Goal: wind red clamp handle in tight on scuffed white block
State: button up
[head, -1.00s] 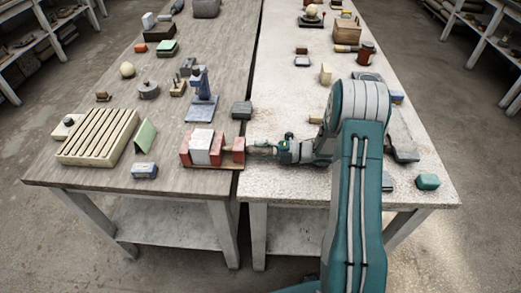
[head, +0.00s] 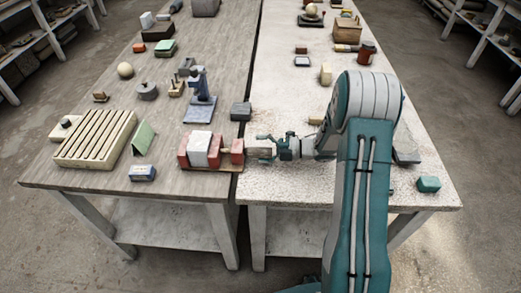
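A scuffed white block (head: 201,148) stands between the red jaws of a clamp (head: 185,149) near the front right corner of the left table. The clamp's red handle end (head: 237,151) points right, towards my arm. My gripper (head: 255,150) reaches in from the right, level with the handle, its fingertips at or very close to the handle's right end. A pale grey part lies between the fingers and the red piece. At this size I cannot tell whether the fingers are closed on the handle or how tightly the jaws press the block.
A slatted cream rack (head: 95,138), a green wedge (head: 143,138) and a blue-white block (head: 142,173) lie left of the clamp. A blue stand (head: 200,105) and a dark grey block (head: 240,111) stand behind it. A narrow gap separates the two tables.

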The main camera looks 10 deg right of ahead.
aim_at(257, 148)
jog(key=shift+n+y, duration=0.5)
jog(key=r, duration=0.5)
jog(key=w+r, duration=0.1)
jog(key=r, duration=0.1)
jog(key=shift+r, duration=0.25)
jog(key=shift+s+a+r, duration=0.1)
jog(key=shift+s+r, duration=0.2)
jog(key=shift+r, duration=0.35)
jog(key=shift+w+a+f, duration=0.15)
jog(key=shift+w+f, duration=0.05)
jog(key=shift+f, duration=0.15)
